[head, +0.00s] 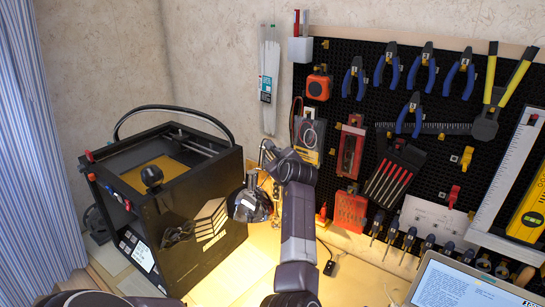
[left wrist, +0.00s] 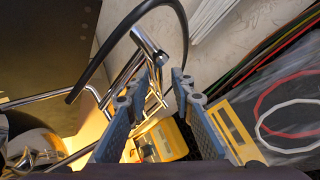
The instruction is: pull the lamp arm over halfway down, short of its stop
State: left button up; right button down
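The desk lamp has a shiny chrome shade (head: 250,205), lit underneath, between the black box-shaped machine and the pegboard in the head view. In the left wrist view, the chrome lamp arm (left wrist: 149,46) shows as thin rods with a thicker end piece and a black cable looping around it. My left gripper (head: 267,154) is by the top of the lamp in the head view. In the left wrist view its two fingers (left wrist: 165,80) are apart, with the chrome arm's end at or just beyond the tips; contact is unclear. My right gripper is not in view.
The black machine (head: 194,222) stands left of the lamp. The pegboard (head: 336,93) with pliers, a level and other tools is close on the right. A tablet-like screen (head: 455,288) is at the lower right. Some bare wooden bench top (head: 345,288) shows in front.

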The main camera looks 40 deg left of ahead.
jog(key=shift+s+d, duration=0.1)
pick_arm(q)
jog(key=c, duration=0.5)
grip_shut()
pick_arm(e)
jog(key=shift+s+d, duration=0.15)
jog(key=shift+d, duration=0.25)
pick_arm(q)
jog(key=shift+r, duration=0.1)
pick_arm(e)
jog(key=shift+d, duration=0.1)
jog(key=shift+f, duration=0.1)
